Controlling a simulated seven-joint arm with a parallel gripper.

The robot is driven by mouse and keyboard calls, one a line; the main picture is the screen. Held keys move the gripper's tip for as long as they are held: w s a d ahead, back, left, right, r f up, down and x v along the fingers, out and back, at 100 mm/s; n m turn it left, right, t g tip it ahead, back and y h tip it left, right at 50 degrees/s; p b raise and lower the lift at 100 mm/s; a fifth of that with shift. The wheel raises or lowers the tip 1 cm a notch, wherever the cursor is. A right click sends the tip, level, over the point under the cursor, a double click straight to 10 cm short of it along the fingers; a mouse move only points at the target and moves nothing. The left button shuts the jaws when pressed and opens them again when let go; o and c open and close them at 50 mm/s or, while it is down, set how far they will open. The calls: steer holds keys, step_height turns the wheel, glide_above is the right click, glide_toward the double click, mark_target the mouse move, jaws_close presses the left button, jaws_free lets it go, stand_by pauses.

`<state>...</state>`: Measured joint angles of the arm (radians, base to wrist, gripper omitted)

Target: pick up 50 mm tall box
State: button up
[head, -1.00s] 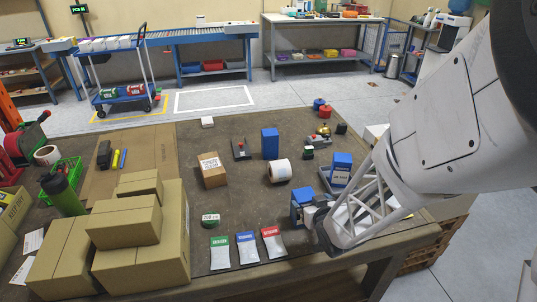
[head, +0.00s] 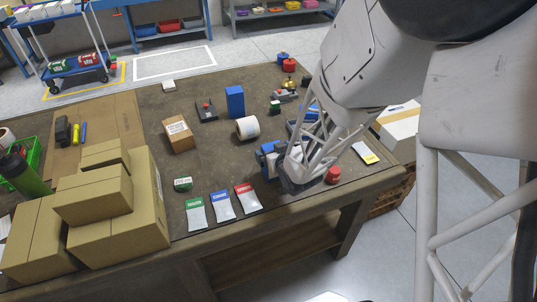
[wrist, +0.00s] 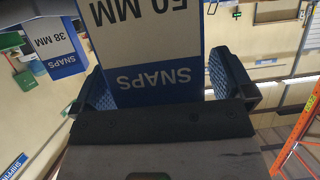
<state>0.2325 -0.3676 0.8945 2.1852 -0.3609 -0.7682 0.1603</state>
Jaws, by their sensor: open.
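The 50 mm box, white above a blue band marked SNAPS (wrist: 150,50), fills the middle of the wrist view, its print upside down. My gripper (wrist: 162,88) is open, with one blue-padded finger at each side of the box. A gap shows on the right; whether the left finger touches cannot be told. In the head view my gripper (head: 270,160) is low over the right part of the table; the box cannot be made out clearly there. A similar box marked 38 MM (wrist: 52,50) stands at the left in the wrist view.
A plain blue box (head: 235,101), a white roll (head: 247,128) and a cardboard box (head: 178,134) stand left of my gripper. Three pouches (head: 222,206) lie near the front edge. A red object (head: 333,175) is close on the right. Stacked cartons (head: 100,215) fill the left.

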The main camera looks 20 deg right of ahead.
steer(key=shift+w, duration=0.1)
stand_by(0.5)
steer(key=c, duration=1.2)
steer(key=shift+r, duration=5)
